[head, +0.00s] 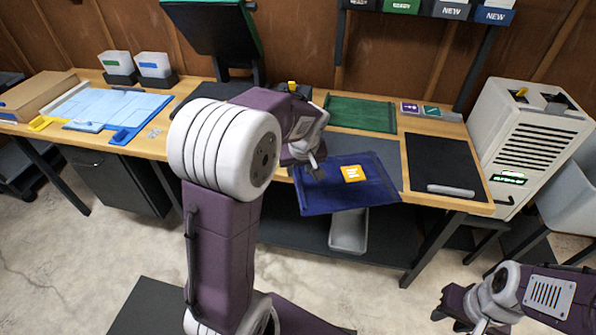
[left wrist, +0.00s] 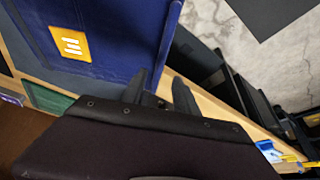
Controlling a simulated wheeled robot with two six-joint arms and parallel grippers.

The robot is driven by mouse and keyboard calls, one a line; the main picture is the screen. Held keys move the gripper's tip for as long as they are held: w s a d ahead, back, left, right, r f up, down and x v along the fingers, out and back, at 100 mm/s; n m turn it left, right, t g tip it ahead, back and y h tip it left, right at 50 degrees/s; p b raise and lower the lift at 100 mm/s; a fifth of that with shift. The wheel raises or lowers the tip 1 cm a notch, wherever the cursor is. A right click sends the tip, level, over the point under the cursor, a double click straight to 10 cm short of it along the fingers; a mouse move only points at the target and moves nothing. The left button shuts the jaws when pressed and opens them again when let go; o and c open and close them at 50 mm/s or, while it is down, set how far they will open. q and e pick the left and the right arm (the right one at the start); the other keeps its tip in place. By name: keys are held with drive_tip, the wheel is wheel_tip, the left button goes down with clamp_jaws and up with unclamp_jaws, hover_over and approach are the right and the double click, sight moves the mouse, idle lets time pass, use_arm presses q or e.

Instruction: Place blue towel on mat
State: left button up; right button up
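The blue towel (head: 330,194) has a yellow-orange label and lies partly over the grey mat (head: 384,150); its near part reaches past the table's front edge. My left gripper (head: 317,168) is at the towel's left part in the head view. In the left wrist view its two fingers (left wrist: 162,85) are apart, beside the edge of the towel (left wrist: 120,30). One finger overlaps the towel there; whether they touch it I cannot tell. My right gripper (head: 458,308) is low at the lower right, away from the table, with its finger opening unclear.
A green cloth (head: 360,112) lies behind the grey mat. A black mat (head: 440,160) with a grey bar-shaped object is to its right, next to a white machine (head: 525,140). Light-blue sheets (head: 115,107) and a cardboard box (head: 38,92) are at left. A bin (head: 348,232) stands below.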

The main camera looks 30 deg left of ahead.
use_arm(q)
drive_tip(key=v, duration=0.6)
drive_tip(key=s+d+f+m+g+h, duration=0.1)
drive_tip(key=s+d+f+m, duration=0.2)
drive_tip(key=s+f, duration=0.3)
drive_tip(key=s+d+f+m+g+h+p, duration=0.1)
drive_tip(key=s+d+f+m+h, duration=0.1)
drive_tip(key=s+d+f+m, duration=0.2)
drive_tip(key=s+d+f, duration=0.1)
drive_tip(key=s+f, duration=0.2)
drive_tip(key=s, duration=0.2)
drive_tip(key=shift+s+d+m, duration=0.25)
drive_tip(key=shift+d+m, duration=0.05)
use_arm(e)
drive_tip(key=shift+s+d+r, duration=0.1)
drive_tip(key=shift+s+r, duration=0.15)
drive_tip(key=shift+r, duration=0.5)
